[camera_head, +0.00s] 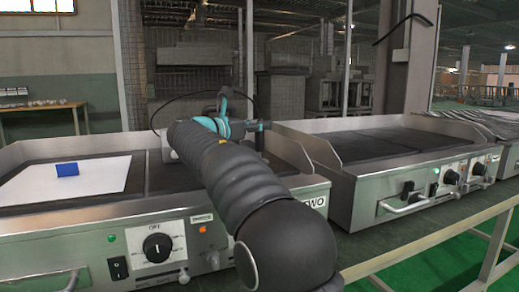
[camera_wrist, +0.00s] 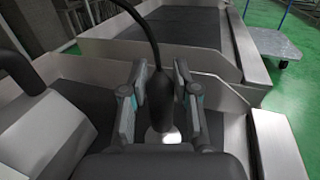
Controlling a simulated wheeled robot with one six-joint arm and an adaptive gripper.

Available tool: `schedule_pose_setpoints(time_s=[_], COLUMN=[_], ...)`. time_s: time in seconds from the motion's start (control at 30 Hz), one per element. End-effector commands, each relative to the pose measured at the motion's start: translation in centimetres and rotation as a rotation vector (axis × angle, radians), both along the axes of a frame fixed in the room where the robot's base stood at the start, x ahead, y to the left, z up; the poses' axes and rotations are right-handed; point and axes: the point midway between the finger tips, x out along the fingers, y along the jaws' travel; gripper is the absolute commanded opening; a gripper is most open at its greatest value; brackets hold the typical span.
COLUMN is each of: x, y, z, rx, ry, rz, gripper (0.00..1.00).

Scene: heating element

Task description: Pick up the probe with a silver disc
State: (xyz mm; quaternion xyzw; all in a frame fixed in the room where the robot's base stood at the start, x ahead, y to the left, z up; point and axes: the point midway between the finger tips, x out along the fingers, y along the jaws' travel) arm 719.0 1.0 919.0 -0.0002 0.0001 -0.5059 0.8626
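The probe (camera_wrist: 160,100) has a dark handle with a black cable rising from its top, and a bright silver disc (camera_wrist: 163,137) at its lower end. In the wrist view it stands roughly upright between the two fingers of my gripper (camera_wrist: 161,98). The fingers are apart, one on each side of the handle, and narrow gaps seem to show beside it. In the head view my gripper (camera_head: 222,125) is over the right part of the near griddle, and my arm hides most of the probe there.
The near steel griddle (camera_head: 75,240) has knobs in front and raised side walls. A white sheet (camera_head: 100,176) with a blue block (camera_head: 67,169) lies on its left part. A second griddle (camera_head: 380,145) stands to the right. A flat cart (camera_wrist: 275,44) shows beyond in the wrist view.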

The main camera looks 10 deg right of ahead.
Motion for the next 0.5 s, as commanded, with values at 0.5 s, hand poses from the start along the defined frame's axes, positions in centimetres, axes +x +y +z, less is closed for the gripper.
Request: schedule_pose_setpoints(time_s=[0.5], x=[-0.03], y=[0.02], z=[0.24], rx=[0.0], ry=[-0.001], rz=[0.0], gripper=[0.0])
